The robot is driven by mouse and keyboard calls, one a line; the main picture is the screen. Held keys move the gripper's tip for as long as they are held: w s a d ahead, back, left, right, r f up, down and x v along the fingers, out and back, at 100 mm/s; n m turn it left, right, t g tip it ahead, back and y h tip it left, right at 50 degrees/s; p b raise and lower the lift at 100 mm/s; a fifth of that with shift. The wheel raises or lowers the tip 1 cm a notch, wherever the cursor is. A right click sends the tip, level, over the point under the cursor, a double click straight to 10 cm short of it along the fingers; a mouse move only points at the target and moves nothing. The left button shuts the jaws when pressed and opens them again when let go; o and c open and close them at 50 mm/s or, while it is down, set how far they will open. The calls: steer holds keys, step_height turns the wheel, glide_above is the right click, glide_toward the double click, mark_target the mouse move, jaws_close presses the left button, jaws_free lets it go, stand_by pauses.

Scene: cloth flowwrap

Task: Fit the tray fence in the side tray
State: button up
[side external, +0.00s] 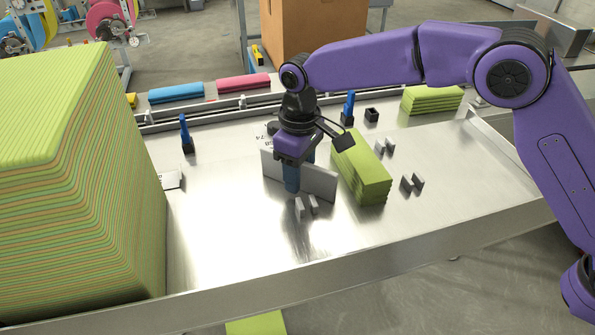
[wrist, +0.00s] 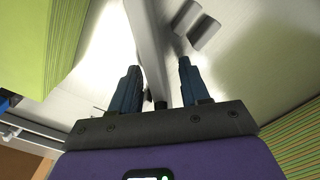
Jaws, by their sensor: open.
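The tray fence (side external: 319,181) is a flat grey plate standing on edge on the steel side tray (side external: 225,235). It also shows in the wrist view (wrist: 148,45), running between my fingers. My gripper (side external: 299,172) is down at the fence, open, with one blue finger on each side of it. In the wrist view the fingers (wrist: 157,82) show gaps to the plate. A pair of short grey posts (side external: 306,207) stands on the tray just in front of the fence; the wrist view shows these posts (wrist: 197,27) beside the plate, not around it. The fence's lower edge is partly hidden.
A green cloth stack (side external: 362,165) lies right of the fence. More post pairs (side external: 412,183) (side external: 384,147) stand beyond it. A tall green-striped stack (side external: 85,190) fills the left. Blue clamps (side external: 186,135) stand along the back. The front tray middle is clear.

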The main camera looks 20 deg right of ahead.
steer(key=shift+c, duration=0.4)
jaws_close()
steer(key=shift+r, duration=0.1)
